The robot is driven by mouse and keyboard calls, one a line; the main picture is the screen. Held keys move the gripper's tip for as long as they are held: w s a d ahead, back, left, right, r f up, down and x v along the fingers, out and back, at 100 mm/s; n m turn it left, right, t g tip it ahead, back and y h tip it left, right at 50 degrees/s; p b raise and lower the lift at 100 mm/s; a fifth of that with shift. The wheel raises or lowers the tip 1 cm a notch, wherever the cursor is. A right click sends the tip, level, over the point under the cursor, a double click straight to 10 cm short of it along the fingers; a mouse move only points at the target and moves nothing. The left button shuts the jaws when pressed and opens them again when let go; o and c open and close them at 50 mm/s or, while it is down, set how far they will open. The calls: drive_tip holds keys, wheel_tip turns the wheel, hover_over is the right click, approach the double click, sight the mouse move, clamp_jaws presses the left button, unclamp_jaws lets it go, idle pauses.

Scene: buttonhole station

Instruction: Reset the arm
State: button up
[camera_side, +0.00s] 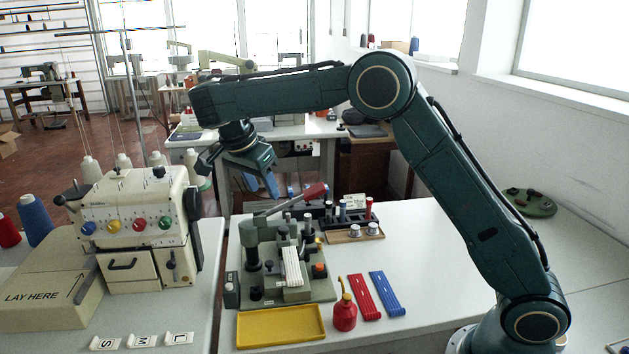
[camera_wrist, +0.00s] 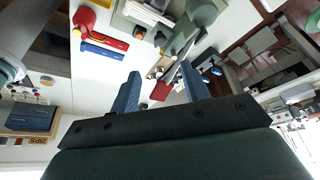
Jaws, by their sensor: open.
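My gripper (camera_side: 262,185) hangs from my raised arm, above and behind the grey-green press fixture (camera_side: 290,292) on the white table. Its two blue fingers point downward, open, with nothing seen between them. In the wrist view my gripper (camera_wrist: 160,72) shows its fingers spread apart, with the table and fixture beyond them. The fixture has a red-handled lever (camera_side: 312,192) and a white striped strip (camera_side: 291,267) on it.
A cream machine (camera_side: 135,215) with coloured dials and thread cones stands left. A small rack (camera_side: 350,222) stands behind. The table's right side is mostly clear.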

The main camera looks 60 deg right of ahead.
drive_tip(key=shift+r, duration=0.1)
drive_tip(key=s+d+r+n+t+y, duration=0.1)
drive_tip(key=s+d+r+n+t, duration=0.1)
drive_tip(key=s+r+n, duration=0.4)
drive_tip(key=s+d+r+n+t, duration=0.1)
drive_tip(key=s+d+r+n, duration=0.2)
drive_tip(key=s, duration=0.6)
drive_tip(key=s+a+f+n+t+y, duration=0.1)
drive_tip(key=s+n, duration=0.3)
drive_tip(key=s, duration=0.5)
drive_tip(key=s+a+f+n+t+y, duration=0.1)
drive_tip(key=s+a+f+n, duration=0.3)
drive_tip(key=s, duration=0.5)
drive_tip(key=shift+n+t+y, duration=0.3)
drive_tip(key=shift+n+y, duration=0.3)
drive_tip(key=shift+y, duration=0.1)
drive_tip(key=shift+f, duration=0.1)
